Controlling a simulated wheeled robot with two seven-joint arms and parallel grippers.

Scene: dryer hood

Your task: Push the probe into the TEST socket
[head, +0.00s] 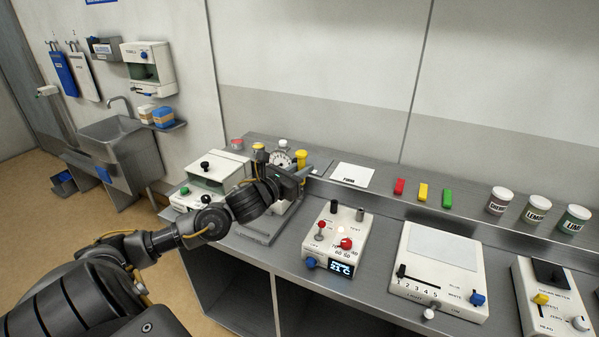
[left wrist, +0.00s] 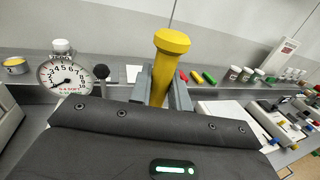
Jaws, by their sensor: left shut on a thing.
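My left gripper (head: 300,173) is shut on a yellow cylinder with a wider cap, apparently the probe (head: 301,158). The probe (left wrist: 167,65) stands nearly upright between the fingers in the left wrist view; its lower end is hidden by the gripper. I cannot make out the TEST socket opening itself. The probe is apart from this box. My right gripper is not in view.
A dial gauge (head: 282,159) stands just left of the gripper. A white box with a black knob (head: 212,175) is further left. A white panel with a slider (head: 438,272) is to the right. Red, yellow and green blocks (head: 423,192) and several jars (head: 537,209) line the back shelf.

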